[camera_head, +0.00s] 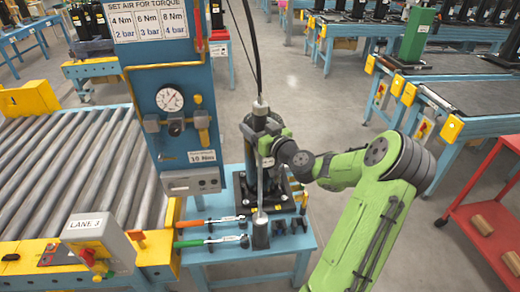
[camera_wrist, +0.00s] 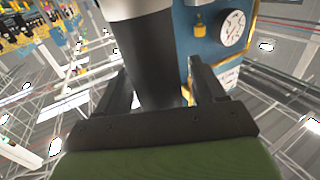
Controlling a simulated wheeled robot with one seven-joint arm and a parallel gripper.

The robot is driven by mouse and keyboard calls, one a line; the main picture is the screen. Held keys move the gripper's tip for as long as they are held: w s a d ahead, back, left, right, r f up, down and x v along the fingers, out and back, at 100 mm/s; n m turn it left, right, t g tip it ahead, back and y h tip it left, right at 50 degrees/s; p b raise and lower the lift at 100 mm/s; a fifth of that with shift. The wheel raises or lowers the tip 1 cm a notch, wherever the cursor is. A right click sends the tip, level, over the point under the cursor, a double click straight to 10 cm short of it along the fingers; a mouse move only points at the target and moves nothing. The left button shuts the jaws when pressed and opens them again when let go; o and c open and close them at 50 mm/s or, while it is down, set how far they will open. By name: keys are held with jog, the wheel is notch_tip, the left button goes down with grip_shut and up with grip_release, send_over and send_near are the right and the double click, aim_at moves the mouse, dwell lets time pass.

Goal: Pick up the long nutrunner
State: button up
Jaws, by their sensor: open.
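The long nutrunner (camera_head: 261,188) stands upright over the small blue table, with a black hose at its top and a slim grey shaft running down. A grey cylinder (camera_head: 260,232) is at its lower end. My gripper (camera_head: 268,146) is level with its upper body, coming from the right. In the wrist view, the two dark fingers of my gripper (camera_wrist: 160,78) are open on either side of a thick grey and black cylindrical body (camera_wrist: 143,50), which looks like the nutrunner. Whether either finger touches it I cannot tell. My gripper hides part of the nutrunner's upper body.
The blue table (camera_head: 285,258) holds an orange-handled wrench (camera_head: 210,221), a green-handled wrench (camera_head: 210,241) and small dark parts. A blue panel with a gauge (camera_head: 170,99) stands close on the left, beside a roller conveyor (camera_head: 75,165). A red cart (camera_head: 485,225) stands right.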

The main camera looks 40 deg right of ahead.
jog(key=shift+w, duration=0.2)
jog(key=shift+s, duration=0.15)
jog(key=shift+c, duration=0.6)
grip_shut()
jog(key=shift+r, duration=0.15)
